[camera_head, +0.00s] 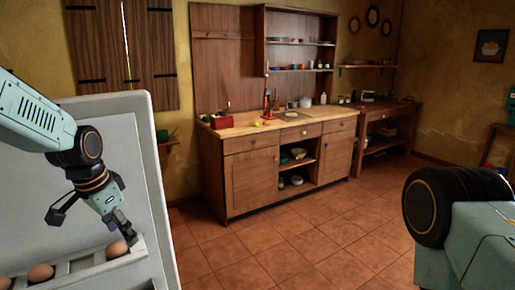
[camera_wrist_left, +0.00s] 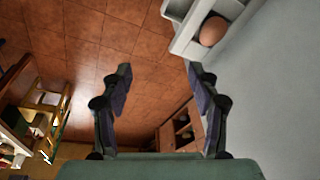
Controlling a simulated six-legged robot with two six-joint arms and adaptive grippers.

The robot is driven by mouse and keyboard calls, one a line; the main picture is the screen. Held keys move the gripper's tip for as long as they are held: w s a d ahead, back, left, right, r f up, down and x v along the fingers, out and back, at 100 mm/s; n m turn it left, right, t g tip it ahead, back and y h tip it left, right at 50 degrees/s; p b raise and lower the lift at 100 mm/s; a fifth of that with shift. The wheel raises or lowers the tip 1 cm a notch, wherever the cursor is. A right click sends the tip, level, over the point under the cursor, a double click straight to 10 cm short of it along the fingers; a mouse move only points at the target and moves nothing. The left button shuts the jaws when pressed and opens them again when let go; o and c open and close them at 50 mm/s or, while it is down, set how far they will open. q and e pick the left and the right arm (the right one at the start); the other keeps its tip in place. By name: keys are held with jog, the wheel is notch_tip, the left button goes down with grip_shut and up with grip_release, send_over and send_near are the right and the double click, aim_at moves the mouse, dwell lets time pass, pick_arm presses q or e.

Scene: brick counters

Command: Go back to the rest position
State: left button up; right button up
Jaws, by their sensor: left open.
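My left gripper (camera_head: 92,222) is open, in front of a white door-like panel at the left of the head view. In the left wrist view the same gripper (camera_wrist_left: 158,75) has its two fingers spread wide, with nothing between them but floor behind. Below and beside it in the head view, brown eggs, one at the right end (camera_head: 116,250) and another (camera_head: 40,273), sit in a pale rack (camera_head: 80,266) on the panel. One egg (camera_wrist_left: 213,31) shows in the rack at the top right of the wrist view. My right gripper is out of view; only part of my right arm shows.
The white panel (camera_head: 150,180) stands close to my left arm. A wooden counter (camera_head: 250,180) with a red box (camera_head: 221,121) and shelves stands across the room, with a second wooden table (camera_head: 385,125) beside it. The tiled floor (camera_head: 300,230) between is clear.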

pick_arm(q)
jog(key=s+d+f+n+t+b, duration=0.1)
jog(key=s+d+f+n+b, duration=0.15)
jog(key=f, duration=0.55)
jog(key=s+d+f+n+b, duration=0.2)
jog(key=s+f, duration=0.2)
jog(key=f, duration=0.4)
jog(key=s+d+f+n+t+b, duration=0.15)
jog(key=s+f, duration=0.25)
jog(key=f, duration=0.5)
jog(key=s+f+g+b, duration=0.1)
jog(key=s+f+b, duration=0.1)
jog(key=s+f, duration=0.4)
jog(key=s+d+f+g+b, duration=0.1)
jog(key=s+f, duration=0.4)
jog(key=s, duration=0.7)
jog(key=s+f+n+g+b, duration=0.1)
jog(key=s+f+g+b, duration=0.2)
jog(key=s+f, duration=0.3)
jog(key=s+b, duration=0.1)
jog(key=s, duration=0.2)
jog(key=shift+d+f+y+b, duration=0.3)
jog(key=shift+y+b, duration=0.1)
jog(key=shift+w, duration=0.1)
jog(key=c, duration=0.4)
jog(key=shift+a, duration=0.1)
jog(key=shift+c, duration=0.5)
